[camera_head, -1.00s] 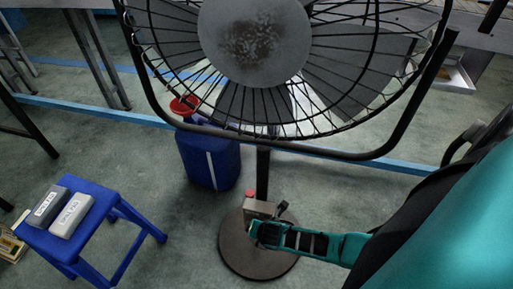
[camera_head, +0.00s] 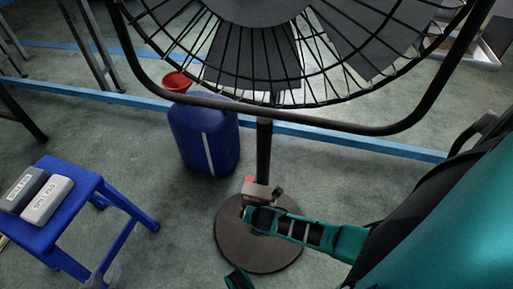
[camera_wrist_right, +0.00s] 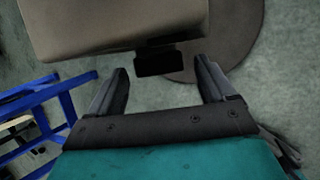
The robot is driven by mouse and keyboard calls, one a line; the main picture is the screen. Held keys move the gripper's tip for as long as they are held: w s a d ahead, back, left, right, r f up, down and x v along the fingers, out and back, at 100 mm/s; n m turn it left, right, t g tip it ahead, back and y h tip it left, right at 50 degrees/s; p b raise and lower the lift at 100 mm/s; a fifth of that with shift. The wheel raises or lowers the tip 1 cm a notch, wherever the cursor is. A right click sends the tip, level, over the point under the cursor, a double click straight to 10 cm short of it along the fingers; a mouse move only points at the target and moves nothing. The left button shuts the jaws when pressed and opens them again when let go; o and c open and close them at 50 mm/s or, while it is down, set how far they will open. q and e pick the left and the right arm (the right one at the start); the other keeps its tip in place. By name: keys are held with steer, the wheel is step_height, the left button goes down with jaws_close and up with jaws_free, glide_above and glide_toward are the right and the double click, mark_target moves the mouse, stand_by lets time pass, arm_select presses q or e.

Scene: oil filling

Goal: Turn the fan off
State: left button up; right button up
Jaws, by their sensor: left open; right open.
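The fan (camera_head: 262,50) stands upright, its round cage filling the top of the head view. Its pole runs down to a dark round base (camera_head: 262,258). A small grey-brown box (camera_head: 256,192) sits low on the pole, with a red knob (camera_head: 249,179) at its top left. My right gripper (camera_head: 250,212) reaches in from the right, close by this box. In the wrist view my right gripper (camera_wrist_right: 163,80) is open, its fingers either side of a dark block (camera_wrist_right: 168,60) under the box (camera_wrist_right: 120,25). Contact is unclear. My left gripper (camera_head: 105,275) only partly shows at the bottom edge.
A blue stool (camera_head: 60,235) with two spill-pad packs (camera_head: 38,193) stands at left. A blue canister (camera_head: 205,140) with a red funnel (camera_head: 177,81) stands behind the fan pole. The floor between stool and fan base is clear.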

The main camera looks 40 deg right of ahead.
arm_select(q)
steer(key=shift+w+r, duration=0.15)
steer(key=shift+r, duration=0.05)
arm_select(e)
steer(key=shift+c, duration=0.4)
steer(key=c, duration=1)
arm_select(q)
steer(key=shift+a+r+p, duration=0.3)
steer(key=shift+a+p, duration=0.2)
steer(key=shift+p, duration=0.5)
arm_select(e)
steer(key=shift+w+a+n+g+h, duration=0.1)
steer(key=shift+w+n+g+h, duration=0.1)
steer(key=shift+g+h, duration=0.4)
steer(key=shift+w+a+n+g+h, duration=0.1)
steer(key=shift+n+g+h, duration=0.1)
steer(key=shift+g+h, duration=0.35)
arm_select(q)
steer(key=shift+d, duration=0.15)
arm_select(e)
steer(key=o, duration=1.1)
arm_select(q)
steer(key=shift+r, duration=0.1)
arm_select(e)
steer(key=shift+r, duration=0.15)
